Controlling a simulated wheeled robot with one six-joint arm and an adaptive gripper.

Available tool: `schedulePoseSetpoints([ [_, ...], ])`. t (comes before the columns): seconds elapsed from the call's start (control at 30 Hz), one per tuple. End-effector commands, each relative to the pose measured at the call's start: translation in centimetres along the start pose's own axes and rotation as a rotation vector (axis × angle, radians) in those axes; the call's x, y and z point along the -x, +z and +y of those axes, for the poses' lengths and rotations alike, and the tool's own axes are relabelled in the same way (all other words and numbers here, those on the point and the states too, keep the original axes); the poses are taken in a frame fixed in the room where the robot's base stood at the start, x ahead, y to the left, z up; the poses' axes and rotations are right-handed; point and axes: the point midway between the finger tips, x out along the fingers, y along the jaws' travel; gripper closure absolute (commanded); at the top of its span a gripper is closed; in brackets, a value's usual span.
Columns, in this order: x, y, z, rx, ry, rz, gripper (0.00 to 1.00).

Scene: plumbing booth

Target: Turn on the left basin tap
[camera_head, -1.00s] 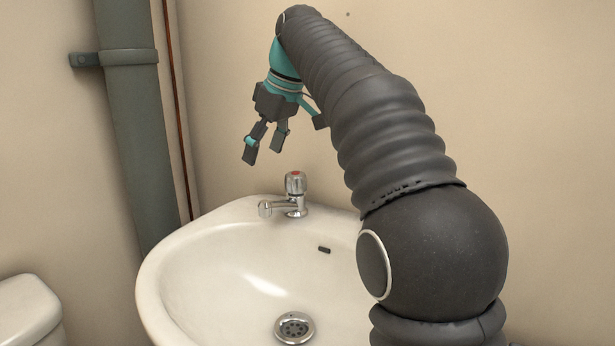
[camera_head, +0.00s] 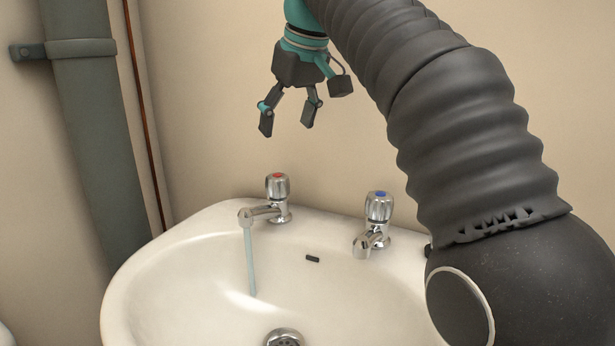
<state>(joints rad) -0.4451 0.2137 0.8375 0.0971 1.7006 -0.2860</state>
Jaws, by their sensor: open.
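The left basin tap (camera_head: 277,188) is chrome with a red-marked knob and stands on the back left of the basin rim. A stream of water (camera_head: 250,262) runs from its spout down into the basin. My gripper (camera_head: 288,125) hangs above the left tap, fingers pointing down. It is open and empty, clear of the knob. The right basin tap (camera_head: 378,207), with a blue-marked knob, stands on the rim to the right, and no water shows at its spout.
The white basin (camera_head: 135,262) has a drain (camera_head: 284,338) and a dark overflow slot (camera_head: 313,259). A grey-green pipe (camera_head: 90,150) with a wall bracket stands at the left. My arm fills the right side. The wall behind is bare.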

Motion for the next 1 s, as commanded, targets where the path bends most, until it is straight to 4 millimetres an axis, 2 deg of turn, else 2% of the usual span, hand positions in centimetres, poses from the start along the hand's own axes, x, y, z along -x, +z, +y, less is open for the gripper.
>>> schedulePoseSetpoints([
  [0.27,-0.1,0.2,0.1,-0.078,0.005,-0.009,0.25],
  [0.47,-1.6,0.2,0.2,-0.084,0.005,-0.009,0.25],
  [1.0,-11.1,0.4,0.3,-0.083,0.005,-0.010,0.25],
])
